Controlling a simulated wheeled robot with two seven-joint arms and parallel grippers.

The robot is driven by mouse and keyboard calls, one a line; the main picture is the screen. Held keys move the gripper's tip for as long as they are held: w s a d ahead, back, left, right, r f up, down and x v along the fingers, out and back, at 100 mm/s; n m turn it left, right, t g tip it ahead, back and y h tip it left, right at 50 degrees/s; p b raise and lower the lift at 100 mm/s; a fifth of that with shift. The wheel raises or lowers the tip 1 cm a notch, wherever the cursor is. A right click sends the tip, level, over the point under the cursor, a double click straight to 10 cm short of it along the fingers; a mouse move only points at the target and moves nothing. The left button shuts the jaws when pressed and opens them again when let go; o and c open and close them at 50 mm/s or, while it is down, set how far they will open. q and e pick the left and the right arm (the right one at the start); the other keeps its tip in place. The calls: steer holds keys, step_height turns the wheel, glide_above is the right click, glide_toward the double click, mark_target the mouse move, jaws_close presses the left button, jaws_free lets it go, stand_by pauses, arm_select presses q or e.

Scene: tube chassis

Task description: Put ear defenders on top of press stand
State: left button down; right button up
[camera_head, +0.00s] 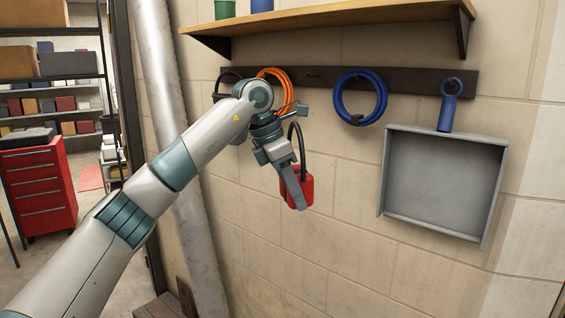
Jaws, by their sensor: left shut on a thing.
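The ear defenders show a red cup (306,187) and a black headband arching above it, in front of the block wall. My left gripper (290,183) reaches in from the left and is shut on the ear defenders. Its grey finger covers part of the red cup. The gripper's body and wrist hide the left side of the headband. I cannot tell whether the headband still touches a peg of the rail. My right gripper is out of view. I see no press stand in this view.
A dark peg rail (420,82) holds an orange cable coil (283,76), a blue ring (342,100) and a blue tool (448,108). A wooden shelf (330,17) juts out above. A red drawer cabinet (35,190) stands at left.

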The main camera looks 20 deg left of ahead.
arm_select(q)
steer(key=s+d+f+m+g+b, duration=0.25)
steer(key=s+f+m, duration=0.2)
steer(key=f, duration=0.35)
steer(key=s+d+f+m+g+b, duration=0.1)
steer(key=s+d+f+m+b, duration=0.15)
steer(key=s+f+m, duration=0.4)
steer(key=s+d+f+m+g+b, duration=0.1)
steer(key=d+f+m+g, duration=0.15)
steer(key=f, duration=0.65)
steer(key=s+d+f+m+y+b, duration=0.2)
steer(key=s+f+m, duration=0.3)
steer(key=s+f, duration=0.2)
steer(key=s+d+f+m+g+y+b, duration=0.1)
steer(key=s+f+m+b, duration=0.1)
steer(key=s+f+m, duration=0.4)
steer(key=shift+s+d+f+y+b, duration=0.3)
steer(key=shift+s+d+f+y, duration=0.1)
steer(key=shift+s+f, duration=0.35)
steer(key=shift+r, duration=0.1)
